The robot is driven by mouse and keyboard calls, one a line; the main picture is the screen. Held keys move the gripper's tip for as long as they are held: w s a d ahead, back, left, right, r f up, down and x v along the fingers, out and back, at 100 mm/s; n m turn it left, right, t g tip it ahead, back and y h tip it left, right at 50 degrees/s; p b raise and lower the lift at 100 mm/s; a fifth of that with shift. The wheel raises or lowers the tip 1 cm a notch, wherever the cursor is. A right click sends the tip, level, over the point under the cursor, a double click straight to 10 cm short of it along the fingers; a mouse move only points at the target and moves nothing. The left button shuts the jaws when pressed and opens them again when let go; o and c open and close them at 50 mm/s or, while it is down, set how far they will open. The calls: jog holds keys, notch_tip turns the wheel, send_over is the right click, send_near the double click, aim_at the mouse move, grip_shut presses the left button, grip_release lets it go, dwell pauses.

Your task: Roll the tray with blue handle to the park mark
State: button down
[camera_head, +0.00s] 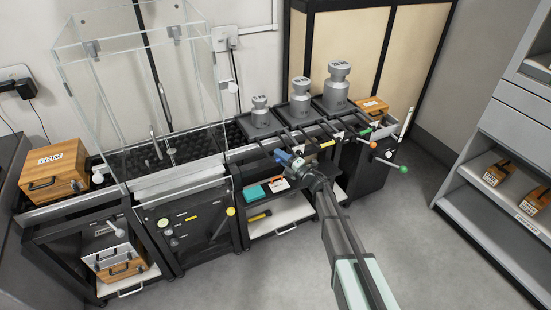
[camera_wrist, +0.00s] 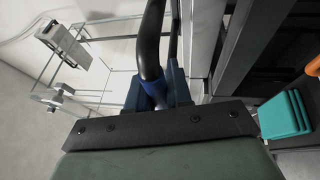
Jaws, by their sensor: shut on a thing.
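The tray with the blue handle (camera_head: 281,155) appears to be the leftmost of three dark trays on the rail bench. Its bed (camera_head: 262,126) carries the smallest grey weight (camera_head: 260,104). My gripper (camera_head: 290,163) is shut at the blue handle, in front of the bench edge. In the wrist view, my gripper (camera_wrist: 158,98) closes around a dark curved bar (camera_wrist: 153,45) with a blue part low between the fingers. The fingers hide most of the grip. I cannot pick out the park mark for certain.
Two more trays with larger weights (camera_head: 300,88) (camera_head: 338,80) stand to the right, with yellow (camera_head: 327,144) and orange (camera_head: 376,126) handles nearby. A green-knobbed lever (camera_head: 403,169) sticks out at right. A glass enclosure (camera_head: 135,95) stands left. The floor in front is clear.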

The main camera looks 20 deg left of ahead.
jog(key=c, duration=1.1)
grip_release()
jog(key=v, duration=1.3)
jog(key=shift+s+d, duration=0.2)
jog(key=shift+d, duration=0.15)
